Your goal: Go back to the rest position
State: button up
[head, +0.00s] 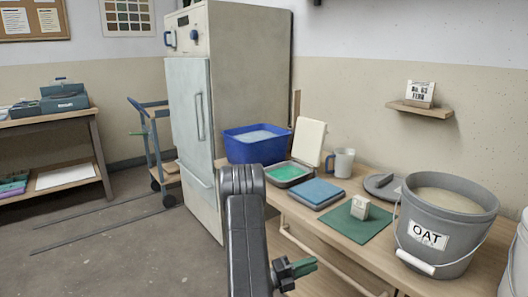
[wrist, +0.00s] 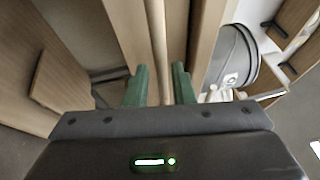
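My gripper (head: 301,268) shows in the head view at the end of my dark arm, in front of the workbench's front edge. Only one green fingertip shows clearly there. In the wrist view my gripper (wrist: 160,78) has its two green fingers apart, with nothing held between them. A pale rail (wrist: 159,40) runs through the gap in the picture, behind the fingers; I cannot tell how far away it is.
The workbench (head: 335,228) holds a grey OAT bucket (head: 425,238), a blue tub (head: 250,150), a green tray (head: 288,172), a mug (head: 344,163), a dark lid (head: 383,187) and a small block (head: 360,207) on a green mat (head: 350,228). A tall cabinet (head: 190,110) stands behind.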

aim_at(323, 260)
jog(key=shift+b+x, duration=0.5)
jog(key=shift+x, duration=2)
